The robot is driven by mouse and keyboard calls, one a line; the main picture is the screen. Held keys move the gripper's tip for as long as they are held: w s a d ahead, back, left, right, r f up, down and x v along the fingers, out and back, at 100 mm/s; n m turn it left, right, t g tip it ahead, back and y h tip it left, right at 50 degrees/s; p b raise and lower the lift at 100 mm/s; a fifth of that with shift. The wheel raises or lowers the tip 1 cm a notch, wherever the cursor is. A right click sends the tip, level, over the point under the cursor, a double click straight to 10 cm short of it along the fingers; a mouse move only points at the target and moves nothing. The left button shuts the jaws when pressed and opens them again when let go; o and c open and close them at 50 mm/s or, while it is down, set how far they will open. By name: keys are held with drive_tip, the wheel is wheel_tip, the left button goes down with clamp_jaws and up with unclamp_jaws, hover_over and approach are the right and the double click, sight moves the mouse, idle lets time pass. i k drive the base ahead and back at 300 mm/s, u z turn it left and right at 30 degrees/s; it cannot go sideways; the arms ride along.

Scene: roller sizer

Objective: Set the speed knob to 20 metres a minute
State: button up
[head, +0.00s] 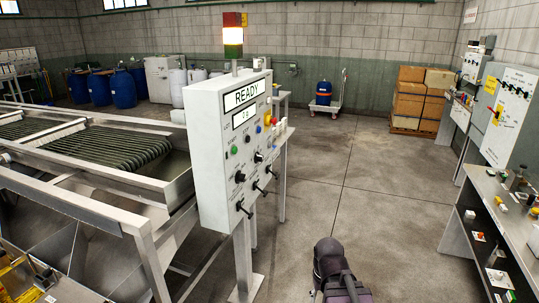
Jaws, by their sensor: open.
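The white control panel (212,165) of the roller sizer stands left of centre in the head view, on a grey post. Its upper display (240,96) reads READY; the digits on the smaller display (243,116) are too small to read surely. The panel face carries black knobs, one at mid-height (239,177) and another to its upper right (258,157). Several dark handles stick out along its lower edge. The labels are unreadable, so I cannot tell which is the speed knob or its setting. My gripper is not visible; only a dark part of my arm shows at the bottom.
A green button (234,149) and a red button (273,121) sit on the panel. A lit stack light (233,36) tops it. The roller bed (120,145) lies left. A workbench (510,205) stands right. The floor (370,180) between is clear.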

sight(258, 157)
drive_tip(key=z, duration=0.1)
drive_tip(key=i, duration=1.55)
drive_tip(key=u, duration=0.55)
